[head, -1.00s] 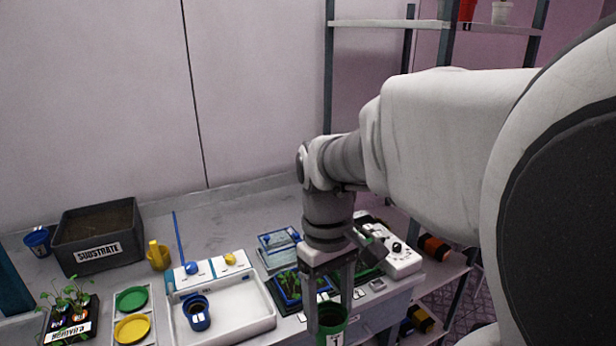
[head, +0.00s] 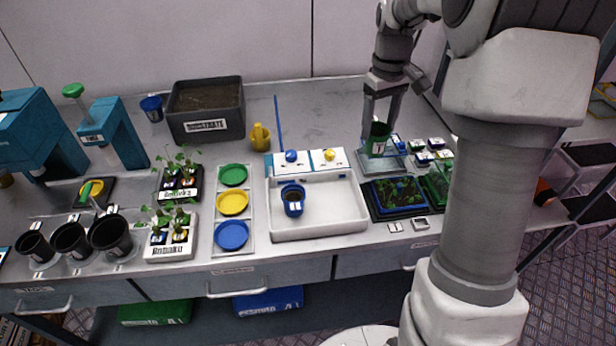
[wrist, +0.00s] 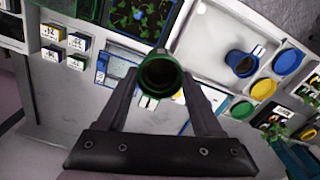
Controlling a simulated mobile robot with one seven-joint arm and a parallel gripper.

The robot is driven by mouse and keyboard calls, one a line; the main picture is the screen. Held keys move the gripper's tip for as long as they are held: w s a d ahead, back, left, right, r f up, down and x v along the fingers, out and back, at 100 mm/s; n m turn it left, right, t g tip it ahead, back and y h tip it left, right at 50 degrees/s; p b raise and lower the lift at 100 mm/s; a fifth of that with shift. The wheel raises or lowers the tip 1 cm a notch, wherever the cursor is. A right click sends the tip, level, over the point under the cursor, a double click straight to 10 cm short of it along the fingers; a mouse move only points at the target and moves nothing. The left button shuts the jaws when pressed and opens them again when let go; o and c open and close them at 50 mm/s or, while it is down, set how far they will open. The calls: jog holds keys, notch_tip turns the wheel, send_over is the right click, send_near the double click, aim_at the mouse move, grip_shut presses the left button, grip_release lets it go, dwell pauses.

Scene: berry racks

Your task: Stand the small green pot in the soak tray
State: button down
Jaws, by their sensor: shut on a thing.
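My gripper (head: 380,116) is shut on the small green pot (head: 377,139), which hangs upright at the back right of the bench. In the wrist view the green pot (wrist: 161,76) sits between the two fingers, its dark inside showing. The white soak tray (head: 330,222) lies left of and nearer than the gripper, with blue and yellow knobs on the panel along its back edge. A blue pot (head: 293,203) stands upright in the left part of the tray. The rest of the tray floor is bare.
Seedling trays (head: 398,196) in blue and green sit right of the soak tray, with small labelled boxes (head: 416,145) behind. Saucers (head: 233,203) and potted seedlings stand to the left. A substrate box (head: 206,107) and yellow can (head: 260,137) stand behind.

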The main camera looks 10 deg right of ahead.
jog(key=shift+w+a+f, duration=0.1)
jog(key=shift+w+f, duration=0.5)
jog(key=shift+w, duration=0.1)
send_over(333, 206)
notch_tip(333, 206, down, 7)
jog(key=shift+f+b, duration=0.6)
jog(key=shift+f, duration=1.4)
jog(key=shift+f, duration=0.2)
jog(key=shift+c, duration=0.2)
grip_release()
jog(key=shift+r, duration=0.1)
